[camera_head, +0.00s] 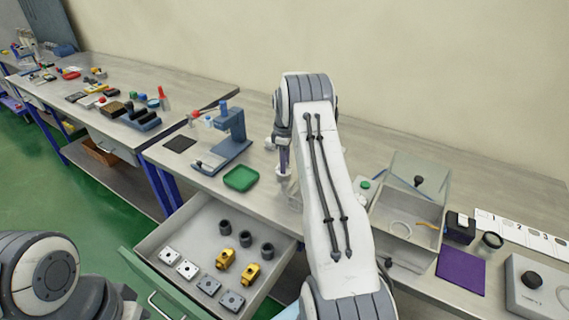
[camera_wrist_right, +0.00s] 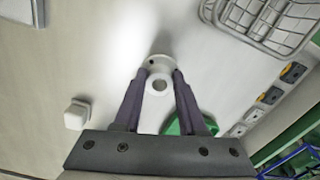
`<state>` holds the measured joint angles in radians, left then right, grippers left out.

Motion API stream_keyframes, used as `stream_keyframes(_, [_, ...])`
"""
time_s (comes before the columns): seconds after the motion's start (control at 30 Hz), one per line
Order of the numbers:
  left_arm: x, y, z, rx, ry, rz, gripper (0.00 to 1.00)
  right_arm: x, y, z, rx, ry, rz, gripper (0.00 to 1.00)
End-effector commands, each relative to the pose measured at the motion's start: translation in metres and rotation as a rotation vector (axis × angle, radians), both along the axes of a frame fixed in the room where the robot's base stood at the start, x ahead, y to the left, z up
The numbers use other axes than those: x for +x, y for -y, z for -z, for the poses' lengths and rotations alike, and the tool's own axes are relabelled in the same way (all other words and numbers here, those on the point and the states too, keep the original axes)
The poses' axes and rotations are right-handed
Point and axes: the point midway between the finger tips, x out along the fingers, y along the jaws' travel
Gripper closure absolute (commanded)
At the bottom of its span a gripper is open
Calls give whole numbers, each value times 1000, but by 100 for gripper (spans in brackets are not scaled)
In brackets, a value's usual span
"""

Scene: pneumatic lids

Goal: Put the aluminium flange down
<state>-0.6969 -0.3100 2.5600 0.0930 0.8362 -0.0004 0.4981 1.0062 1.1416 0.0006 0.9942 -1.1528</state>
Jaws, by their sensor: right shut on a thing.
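The aluminium flange (camera_wrist_right: 160,84) is a pale, round piece with a central hole. In the right wrist view it sits between the tips of my right gripper (camera_wrist_right: 161,80), which is shut on it. In the head view the right gripper (camera_head: 285,168) points down over the workbench, behind my right arm, and the flange is mostly hidden there. I cannot tell whether the flange touches the bench top. Only a joint of my left arm shows, at the lower left of the head view; its gripper is out of sight.
A green tray (camera_head: 240,178) lies left of the gripper, with a blue-grey press (camera_head: 228,140) behind it. An open drawer (camera_head: 154,243) holds dark cylinders, yellow fittings and plates. A clear-lidded box (camera_head: 408,215) and purple mat (camera_head: 461,271) are to the right. A wire basket (camera_wrist_right: 268,22) is nearby.

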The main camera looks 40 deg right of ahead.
Motion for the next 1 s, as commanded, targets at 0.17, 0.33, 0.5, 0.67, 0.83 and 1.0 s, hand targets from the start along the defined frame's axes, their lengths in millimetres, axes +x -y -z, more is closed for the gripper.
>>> stream_keyframes(0.17, [0, 0, -6, 0, 0, 0, 50, 0, 0, 13, 0, 0, 0, 100])
stream_keyframes(0.33, [0, 0, -5, 0, 0, 0, 50, 0, 0, 13, -1, 1, 0, 100])
stream_keyframes(0.5, [0, 0, -3, 0, 0, 0, 50, 0, 0, 16, 0, 0, 0, 56])
stream_keyframes(0.67, [0, 0, -3, 0, 0, 0, 50, 0, 0, 15, 0, 0, 0, 30])
stream_keyframes(0.83, [0, 0, -3, 0, 0, 0, 50, 0, 0, 15, -1, 1, 0, 30])
stream_keyframes(1.0, [0, 0, -2, 0, 0, 0, 50, 0, 1, 8, -2, 4, 0, 30])
